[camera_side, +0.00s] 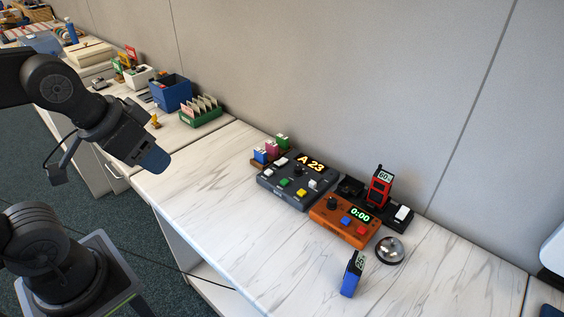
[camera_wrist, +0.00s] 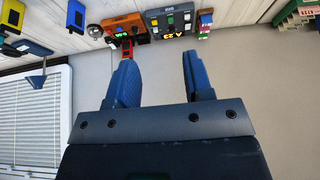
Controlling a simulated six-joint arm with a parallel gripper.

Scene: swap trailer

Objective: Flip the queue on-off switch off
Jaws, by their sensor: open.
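The dark grey queue console (camera_side: 297,181) lies on the marbled counter with a lit "A 23" display. My gripper (camera_side: 150,158) is well to the left of the console, above the counter's front edge, touching nothing. In the wrist view, upside down, the blue fingers of my gripper (camera_wrist: 157,60) are apart and empty; the console (camera_wrist: 168,20) shows at the top.
An orange timer (camera_side: 345,221) reading "0:00" sits right of the console, near a red handheld device (camera_side: 380,188) on a black base. A silver bell (camera_side: 390,250) and blue device (camera_side: 352,275) stand nearer. Colored blocks (camera_side: 270,150) sit behind left. Counter left of the console is clear.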

